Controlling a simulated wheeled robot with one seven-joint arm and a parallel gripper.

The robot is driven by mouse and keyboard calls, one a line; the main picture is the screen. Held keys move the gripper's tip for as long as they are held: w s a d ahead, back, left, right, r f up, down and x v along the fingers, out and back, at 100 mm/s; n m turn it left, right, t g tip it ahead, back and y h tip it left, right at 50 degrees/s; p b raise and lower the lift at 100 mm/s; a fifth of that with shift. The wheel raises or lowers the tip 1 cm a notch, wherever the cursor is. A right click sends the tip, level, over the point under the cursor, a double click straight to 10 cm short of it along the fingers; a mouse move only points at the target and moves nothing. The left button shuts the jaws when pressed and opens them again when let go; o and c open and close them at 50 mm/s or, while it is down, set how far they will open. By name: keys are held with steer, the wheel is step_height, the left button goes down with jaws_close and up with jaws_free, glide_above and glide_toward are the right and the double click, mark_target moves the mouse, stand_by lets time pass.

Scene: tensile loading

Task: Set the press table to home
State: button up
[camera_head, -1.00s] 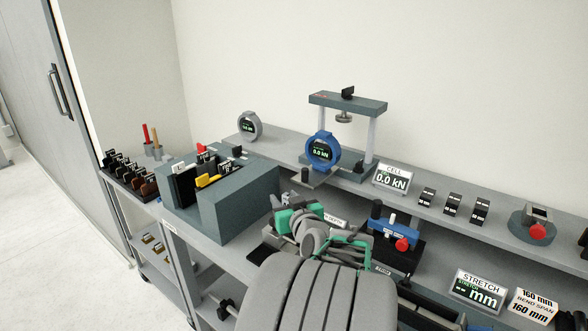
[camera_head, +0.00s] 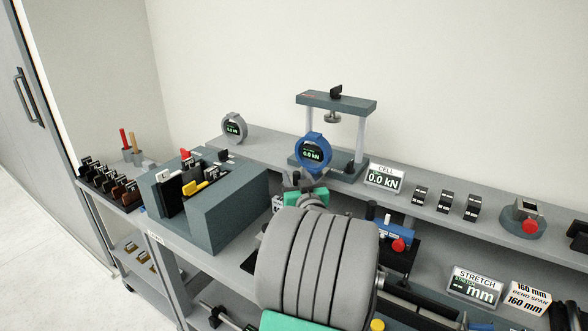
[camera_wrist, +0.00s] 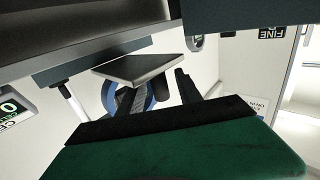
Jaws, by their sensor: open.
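The press (camera_head: 335,104) is a grey frame with two posts on the raised shelf, with a blue-ringed gauge (camera_head: 313,152) reading 0.0 kN at its front. My gripper (camera_head: 304,181) is just below and in front of this gauge, and hides the small plate under it in the head view. In the wrist view a flat dark plate (camera_wrist: 138,68), perhaps part of the press table, lies close to the open finger tips (camera_wrist: 158,92). The blue ring (camera_wrist: 150,98) shows behind. I cannot tell whether the fingers touch the plate.
A CELL display (camera_head: 384,178) reading 0.0 kN stands right of the press. A grey gauge (camera_head: 234,127) stands to its left. A dark block rack (camera_head: 228,212) stands left of my arm. A blue fixture with a red knob (camera_head: 397,245) is to the right.

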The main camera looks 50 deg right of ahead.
steer(key=shift+x, duration=1.4)
steer(key=shift+c, duration=0.5)
jaws_close()
